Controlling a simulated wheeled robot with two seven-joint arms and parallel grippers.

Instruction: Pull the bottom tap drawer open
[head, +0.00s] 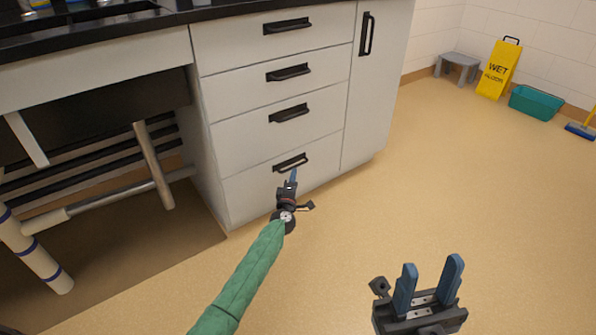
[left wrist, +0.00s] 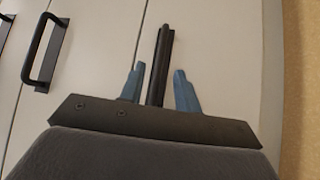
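The bottom drawer (head: 255,190) of the white cabinet is shut, its face flush with the drawers above. Its black bar handle (head: 291,162) is also in the left wrist view (left wrist: 160,62), upright in that picture. My left gripper (head: 293,176) is at this handle. In the left wrist view the blue fingers of this gripper (left wrist: 159,88) stand apart, one on each side of the bar, with gaps visible. Whether the tips reach past the bar is hard to tell. My right gripper (head: 429,278) is open and empty above the floor at the lower right.
More shut drawers with black handles, such as the one just above (head: 289,113), form the column. A door (head: 372,90) is to its right. Pipes (head: 150,165) run under the counter at left. The floor in front is clear. A yellow sign (head: 498,70) and green tub (head: 536,103) are far off.

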